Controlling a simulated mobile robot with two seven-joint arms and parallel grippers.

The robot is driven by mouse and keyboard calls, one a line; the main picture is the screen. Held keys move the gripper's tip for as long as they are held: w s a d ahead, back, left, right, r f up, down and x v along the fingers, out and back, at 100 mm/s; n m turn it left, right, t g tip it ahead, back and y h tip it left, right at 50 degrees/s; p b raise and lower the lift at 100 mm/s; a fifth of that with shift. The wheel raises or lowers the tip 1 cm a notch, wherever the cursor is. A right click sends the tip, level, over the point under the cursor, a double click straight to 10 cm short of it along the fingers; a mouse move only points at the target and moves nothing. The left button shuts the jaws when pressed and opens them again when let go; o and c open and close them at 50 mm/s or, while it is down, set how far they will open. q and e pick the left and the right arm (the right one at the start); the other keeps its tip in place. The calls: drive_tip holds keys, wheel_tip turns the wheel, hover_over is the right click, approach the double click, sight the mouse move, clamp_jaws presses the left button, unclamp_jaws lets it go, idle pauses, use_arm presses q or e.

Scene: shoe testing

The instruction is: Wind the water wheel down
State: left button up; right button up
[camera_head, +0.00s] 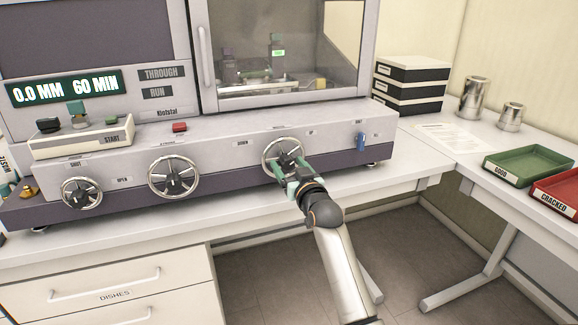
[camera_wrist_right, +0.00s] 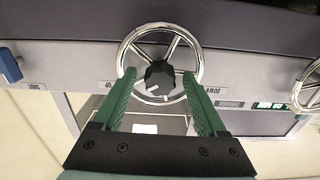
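The wheel (camera_head: 270,146) is a chrome handwheel with a dark hub, on the machine's front panel between a "DOWN" label on its left and an "UP" label on its right. My right gripper (camera_head: 289,172) is at this wheel and covers part of it. In the right wrist view the wheel (camera_wrist_right: 160,27) shows with its dark hub (camera_wrist_right: 160,75) between the tips of my green fingers (camera_wrist_right: 160,78). The fingers are apart, with a gap on each side of the hub; whether they touch the rim cannot be told. My left gripper is not in view.
Two other handwheels, a middle one (camera_head: 173,176) and a left one (camera_head: 82,193), sit on the same panel. A blue switch (camera_head: 361,142) is to the right. A glass-fronted chamber (camera_head: 285,50) stands above. Green (camera_head: 528,166) and red (camera_head: 560,192) trays lie on the right bench.

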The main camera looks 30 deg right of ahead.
clamp_jaws()
idle(0.4)
drive_tip(key=shift+r+n+p, duration=0.1)
drive_tip(key=shift+n+p, duration=0.8)
drive_tip(key=n+p, duration=0.1)
drive_tip(key=n, duration=0.1)
drive_tip(key=shift+n+p, duration=0.3)
drive_tip(key=shift+p, duration=0.1)
drive_tip(key=n+p, duration=0.1)
drive_tip(key=n, duration=0.2)
drive_tip(key=shift+p, duration=0.3)
drive_tip(key=shift+n+p, duration=0.5)
drive_tip(key=shift+n, duration=1.1)
